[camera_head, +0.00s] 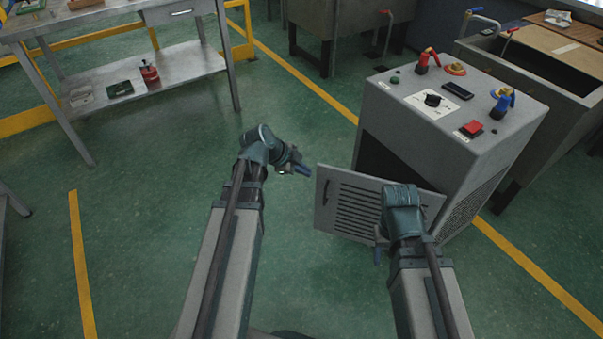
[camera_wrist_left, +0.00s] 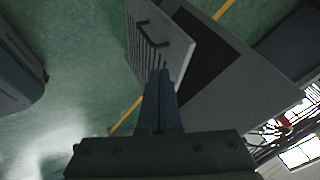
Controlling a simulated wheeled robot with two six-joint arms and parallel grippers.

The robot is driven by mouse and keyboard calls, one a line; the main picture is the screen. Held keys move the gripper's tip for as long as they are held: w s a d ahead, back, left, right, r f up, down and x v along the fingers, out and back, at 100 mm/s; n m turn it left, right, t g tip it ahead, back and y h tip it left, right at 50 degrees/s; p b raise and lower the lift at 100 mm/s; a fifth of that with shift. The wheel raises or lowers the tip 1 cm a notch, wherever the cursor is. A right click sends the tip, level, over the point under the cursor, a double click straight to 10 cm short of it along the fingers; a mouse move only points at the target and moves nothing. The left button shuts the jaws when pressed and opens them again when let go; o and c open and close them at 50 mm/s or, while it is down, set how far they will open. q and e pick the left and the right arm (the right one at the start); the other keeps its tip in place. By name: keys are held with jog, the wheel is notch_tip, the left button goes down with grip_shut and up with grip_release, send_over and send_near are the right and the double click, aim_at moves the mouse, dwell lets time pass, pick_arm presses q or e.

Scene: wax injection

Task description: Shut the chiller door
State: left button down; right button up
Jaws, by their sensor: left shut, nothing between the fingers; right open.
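The chiller (camera_head: 455,125) is a grey box with knobs and valves on top, to the right of centre in the head view. Its slatted door (camera_head: 345,203) stands open, swung out from the dark front opening (camera_head: 385,163). My left gripper (camera_head: 303,170) is shut and empty, close to the door's free edge at the left; I cannot tell whether it touches. In the left wrist view the shut fingers (camera_wrist_left: 160,85) point toward the door (camera_wrist_left: 155,40), with the dark opening beside it. My right gripper (camera_head: 378,248) is open, low in front of the door; my right wrist hides part of the door.
A metal workbench (camera_head: 180,62) with a lower shelf stands at the upper left. A tank (camera_head: 530,75) is behind the chiller at the right. Yellow lines (camera_head: 300,80) mark the green floor, which is clear left of the door.

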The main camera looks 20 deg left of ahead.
aim_at(325, 172)
pick_arm(q)
jog(key=shift+w+d+f+b, duration=0.35)
jog(key=shift+w+f+b, duration=0.35)
jog(key=shift+w, duration=0.45)
jog(key=shift+w+d+f+b, duration=0.45)
jog(key=shift+w+f, duration=0.4)
jog(key=shift+w, duration=0.25)
jog(key=shift+w+d+f+b, duration=0.3)
jog(key=shift+w+f+b, duration=0.4)
jog(key=shift+w, duration=0.45)
pick_arm(e)
jog(key=shift+f, duration=2.3)
jog(key=shift+d, duration=0.1)
